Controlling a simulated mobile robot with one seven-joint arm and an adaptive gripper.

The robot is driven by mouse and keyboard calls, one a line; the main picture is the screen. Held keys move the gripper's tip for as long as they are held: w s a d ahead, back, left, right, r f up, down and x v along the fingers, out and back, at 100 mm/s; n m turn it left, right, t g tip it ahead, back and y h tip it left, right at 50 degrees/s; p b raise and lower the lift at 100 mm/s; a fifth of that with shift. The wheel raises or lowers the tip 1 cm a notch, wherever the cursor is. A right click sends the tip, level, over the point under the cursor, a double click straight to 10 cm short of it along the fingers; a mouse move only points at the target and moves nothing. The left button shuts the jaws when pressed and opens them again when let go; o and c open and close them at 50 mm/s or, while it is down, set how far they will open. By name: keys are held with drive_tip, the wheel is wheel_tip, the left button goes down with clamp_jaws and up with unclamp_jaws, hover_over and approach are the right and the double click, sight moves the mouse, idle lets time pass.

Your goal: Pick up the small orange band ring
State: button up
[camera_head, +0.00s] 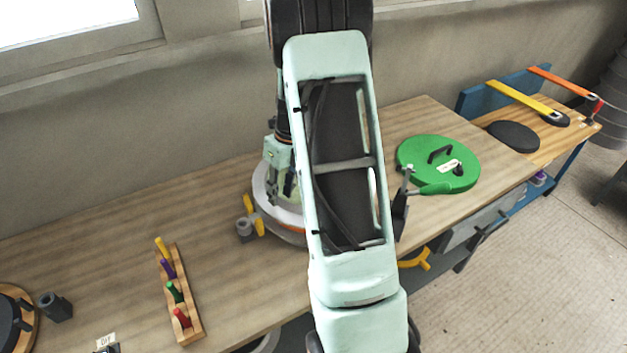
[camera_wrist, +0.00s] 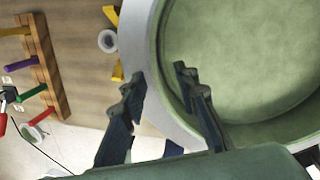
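I cannot make out a small orange band ring for certain in either view. A round mould with a pale rim (camera_head: 262,190) and a green hollow (camera_wrist: 240,50) stands on the bench, partly hidden by my arm in the head view. A thin orange-brown edge shows low on its front; I cannot tell what it is. My gripper (camera_head: 287,186) is over the mould. In the wrist view my gripper (camera_wrist: 157,78) is open, its two dark fingers apart near the rim, with nothing seen between them but rim and bench.
Yellow clamps (camera_head: 257,222) and a grey cylinder (camera_head: 245,229) sit beside the mould. A wooden rack (camera_head: 190,322) with coloured handles is left. A green disc (camera_head: 425,150) with a black handle is right. Bare bench (camera_head: 100,237) lies at left.

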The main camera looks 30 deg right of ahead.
drive_tip(key=c, duration=0.8)
clamp_jaws()
drive_tip(key=shift+d+r, duration=0.1)
